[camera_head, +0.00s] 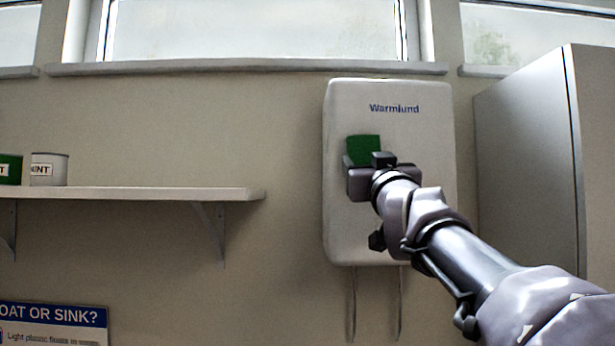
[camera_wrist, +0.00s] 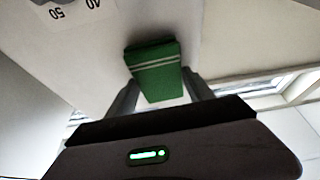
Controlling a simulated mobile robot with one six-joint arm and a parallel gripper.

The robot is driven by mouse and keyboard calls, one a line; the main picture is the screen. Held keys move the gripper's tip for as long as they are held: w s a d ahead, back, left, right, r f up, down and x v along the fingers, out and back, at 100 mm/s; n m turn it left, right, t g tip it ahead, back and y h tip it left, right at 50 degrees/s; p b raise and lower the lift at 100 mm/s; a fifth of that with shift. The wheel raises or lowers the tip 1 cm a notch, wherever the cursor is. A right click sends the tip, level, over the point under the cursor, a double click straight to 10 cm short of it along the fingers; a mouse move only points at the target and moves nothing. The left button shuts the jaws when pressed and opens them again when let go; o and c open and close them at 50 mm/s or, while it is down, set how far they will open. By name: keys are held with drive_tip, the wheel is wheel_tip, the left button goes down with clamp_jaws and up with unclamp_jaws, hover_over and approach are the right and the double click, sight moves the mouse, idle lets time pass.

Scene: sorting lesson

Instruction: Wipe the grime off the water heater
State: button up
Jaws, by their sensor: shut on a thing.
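The water heater (camera_head: 385,100) is a white box marked "Warmlund" on the wall. It also shows in the wrist view (camera_wrist: 100,60), where part of a dial with numbers shows at the upper left. Whether the sponge touches the heater's front I cannot tell. I see no clear grime on the visible front; my arm hides its lower right part.
A wall shelf (camera_head: 140,194) on the left holds a green can (camera_head: 10,170) and a grey can (camera_head: 49,170). A tall grey cabinet (camera_head: 525,170) stands right of the heater. Two pipes (camera_head: 352,300) run down below it. A window sill (camera_head: 240,68) lies above.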

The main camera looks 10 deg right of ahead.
drive_tip(key=shift+s+a+b, duration=0.1)
drive_tip(key=shift+s+a, duration=0.05)
drive_tip(key=shift+s, duration=0.8)
drive_tip(key=shift+s+a+b, duration=0.1)
drive_tip(key=shift+s+a, duration=0.1)
drive_tip(key=shift+s, duration=0.75)
drive_tip(key=shift+s+a+b, duration=0.1)
drive_tip(key=shift+s+a, duration=0.05)
drive_tip(key=shift+s, duration=0.8)
drive_tip(key=s, duration=0.3)
drive_tip(key=shift+a, duration=0.3)
